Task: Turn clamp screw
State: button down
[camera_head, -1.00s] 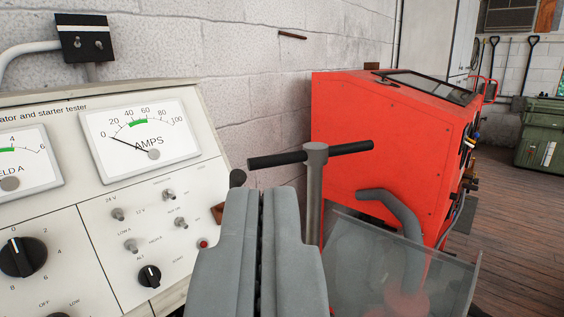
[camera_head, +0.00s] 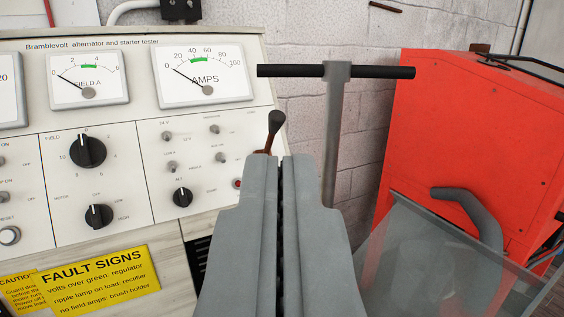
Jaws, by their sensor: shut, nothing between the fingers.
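The clamp screw (camera_head: 333,130) is a grey upright shaft with a black T-bar handle (camera_head: 290,71) across its top. It stands right of centre, and its lower end is hidden behind my gripper. My gripper (camera_head: 282,160) is grey, with its two fingers shut and nothing between them. Its tips point forward, below and left of the T-handle in the picture. I see no contact between them.
A white tester panel (camera_head: 130,140) with dials and knobs fills the left. A small dark lever (camera_head: 274,130) rises just beyond my fingertips. A red cabinet (camera_head: 460,130) and a clear guard (camera_head: 430,250) stand at right. A yellow sign (camera_head: 98,282) is at lower left.

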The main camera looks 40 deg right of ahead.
aim_at(281, 73)
jog(key=x, duration=1.2)
jog(key=shift+w+d+r, duration=0.1)
jog(key=shift+w+d, duration=0.05)
jog(key=shift+w, duration=0.05)
jog(key=shift+w+h, duration=0.1)
jog(key=shift+h, duration=0.2)
